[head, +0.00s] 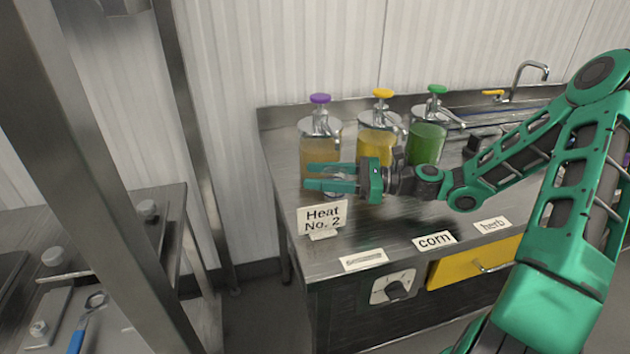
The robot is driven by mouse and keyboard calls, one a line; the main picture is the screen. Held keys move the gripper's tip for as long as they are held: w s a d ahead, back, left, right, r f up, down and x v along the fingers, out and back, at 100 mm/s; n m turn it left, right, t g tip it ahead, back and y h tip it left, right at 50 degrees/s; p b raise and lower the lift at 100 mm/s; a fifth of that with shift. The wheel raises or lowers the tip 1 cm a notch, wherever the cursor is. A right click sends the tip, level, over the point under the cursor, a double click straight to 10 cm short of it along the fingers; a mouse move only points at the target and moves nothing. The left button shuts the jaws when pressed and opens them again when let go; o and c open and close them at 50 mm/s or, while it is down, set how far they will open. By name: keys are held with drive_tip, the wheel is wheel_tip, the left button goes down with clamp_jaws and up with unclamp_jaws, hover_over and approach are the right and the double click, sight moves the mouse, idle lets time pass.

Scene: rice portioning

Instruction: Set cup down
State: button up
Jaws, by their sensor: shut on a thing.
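My gripper (331,177) reaches in from the right over the steel counter (385,235), its two green fingers pointing left. It is shut on a small greyish cup (337,188), mostly hidden by the fingers. The cup is in front of the dispenser with the purple top (320,130), low over or on the counter; I cannot tell whether its base touches the surface.
A yellow-topped dispenser (381,120) and a green-topped one (432,130) stand to the right. A "Heat No. 2" sign (322,218) stands just in front of the gripper. Corn (434,240) and herb (492,225) labels lie along the front edge. A faucet (530,70) is behind.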

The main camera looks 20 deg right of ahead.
drive_tip(key=shift+a+f, duration=0.2)
drive_tip(key=shift+f, duration=0.55)
drive_tip(key=shift+f, duration=0.1)
drive_tip(key=o, duration=1)
drive_tip(key=shift+d, duration=0.1)
drive_tip(key=shift+s+d, duration=0.1)
drive_tip(key=shift+d, duration=0.25)
drive_tip(key=v, duration=1.1)
drive_tip(key=shift+d, duration=0.15)
